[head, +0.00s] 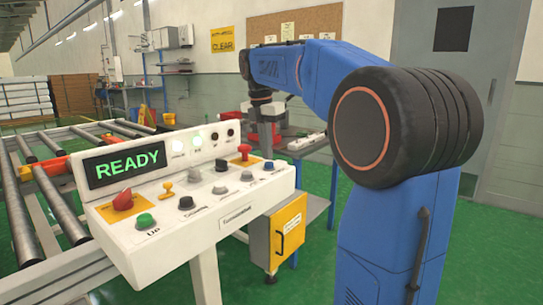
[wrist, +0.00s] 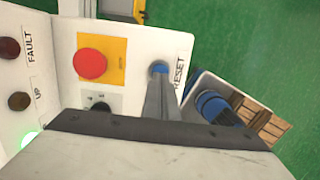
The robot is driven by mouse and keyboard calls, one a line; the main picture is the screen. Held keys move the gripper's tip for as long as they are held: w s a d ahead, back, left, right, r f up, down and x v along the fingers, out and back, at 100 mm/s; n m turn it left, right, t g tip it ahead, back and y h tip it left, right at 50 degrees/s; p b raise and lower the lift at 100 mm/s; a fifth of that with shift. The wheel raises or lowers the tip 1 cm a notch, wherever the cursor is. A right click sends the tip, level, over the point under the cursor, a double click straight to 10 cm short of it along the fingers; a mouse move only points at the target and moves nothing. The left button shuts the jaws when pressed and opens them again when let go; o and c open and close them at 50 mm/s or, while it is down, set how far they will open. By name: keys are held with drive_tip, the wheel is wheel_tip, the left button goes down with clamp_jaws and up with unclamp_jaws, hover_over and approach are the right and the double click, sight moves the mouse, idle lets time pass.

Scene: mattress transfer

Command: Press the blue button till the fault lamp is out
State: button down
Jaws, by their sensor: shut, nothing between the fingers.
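The blue button (wrist: 159,67), labelled RESET, is at the panel edge in the wrist view. In the head view it shows as a small blue spot (head: 268,166) near the panel's right end. My gripper (head: 267,153) is shut and empty, pointing down over that end. In the wrist view its fingertips (wrist: 160,80) overlap the button; whether they touch or press it I cannot tell. The fault lamp (wrist: 9,48) looks dark red and unlit. It is the rightmost, dark lamp (head: 230,131) in the head view. The display (head: 124,165) reads READY in green.
A red mushroom button (wrist: 90,64) on a yellow plate and a black knob (wrist: 98,105) sit close to my fingers. A tray (wrist: 247,139) with a blue item lies beyond the panel edge. Several other controls and a roller conveyor (head: 25,215) are to the left.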

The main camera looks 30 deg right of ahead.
sight(263, 171)
wheel_tip(263, 171, up, 11)
drive_tip(key=a, duration=0.1)
drive_tip(key=shift+s+a, duration=0.15)
drive_tip(key=shift+a, duration=0.05)
idle(0.5)
drive_tip(key=s+a+f+m+t, duration=0.2)
drive_tip(key=s+a+f+m, duration=0.3)
drive_tip(key=s+f+m, duration=0.6)
drive_tip(key=s+a+f+m+t+y, duration=0.1)
drive_tip(key=s+a+f+m, duration=0.4)
drive_tip(key=s+f+m, duration=0.6)
drive_tip(key=s+f, duration=0.3)
drive_tip(key=f, duration=0.3)
drive_tip(key=s+f+t, duration=0.1)
drive_tip(key=s+f, duration=0.3)
drive_tip(key=f, duration=0.2)
drive_tip(key=shift+s+a+f+t, duration=0.2)
drive_tip(key=shift+a+f+t, duration=0.1)
drive_tip(key=shift+f, duration=0.05)
